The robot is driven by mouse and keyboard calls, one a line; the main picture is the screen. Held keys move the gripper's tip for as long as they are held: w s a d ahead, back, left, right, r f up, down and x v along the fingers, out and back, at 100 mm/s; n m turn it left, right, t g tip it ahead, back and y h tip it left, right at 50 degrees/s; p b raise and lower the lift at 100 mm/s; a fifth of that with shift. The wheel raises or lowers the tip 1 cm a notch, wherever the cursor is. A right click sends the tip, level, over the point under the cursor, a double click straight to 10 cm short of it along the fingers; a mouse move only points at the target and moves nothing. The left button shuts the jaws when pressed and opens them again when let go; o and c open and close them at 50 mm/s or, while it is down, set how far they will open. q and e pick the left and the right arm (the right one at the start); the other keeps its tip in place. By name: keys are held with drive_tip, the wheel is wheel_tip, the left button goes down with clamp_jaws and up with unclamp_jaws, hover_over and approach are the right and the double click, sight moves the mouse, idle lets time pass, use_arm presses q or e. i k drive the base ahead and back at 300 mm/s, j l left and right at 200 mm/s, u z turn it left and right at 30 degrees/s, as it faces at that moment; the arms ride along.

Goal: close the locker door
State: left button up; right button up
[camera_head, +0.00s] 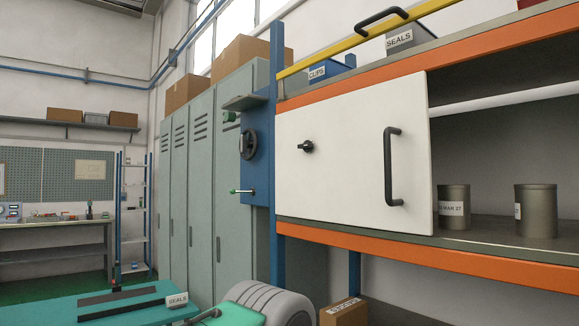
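A white door panel (350,152) with a black vertical handle (393,166) and a small black knob (306,146) covers the left part of a bay in the orange-edged shelf unit. The right part of the bay is open. Two grey cans stand inside, a labelled one (454,206) close to the panel's right edge and another (536,210) farther right. Tall grey-green lockers (200,190) stand to the left, and the doors I see on them look shut. Neither of my grippers is in view.
A blue post (277,120) with a black handwheel (249,144) stands left of the panel. Below are a teal surface (60,312), a grey ribbed roll-like shape (268,300) and a cardboard box (345,312). A yellow rail (345,44) runs above. The space before the panel looks clear.

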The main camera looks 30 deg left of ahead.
sight(368, 164)
drive_tip(key=u, duration=0.8)
drive_tip(key=i+j+z, duration=0.1)
drive_tip(key=j, duration=0.25)
drive_tip(key=i+j+z, duration=0.1)
drive_tip(key=i+j, duration=0.15)
drive_tip(key=i+j+z, duration=0.1)
drive_tip(key=j, duration=0.35)
drive_tip(key=i+j+z, duration=0.1)
drive_tip(key=j, duration=0.25)
drive_tip(key=i+j+z, duration=0.15)
drive_tip(key=j, duration=0.25)
drive_tip(key=i, duration=0.1)
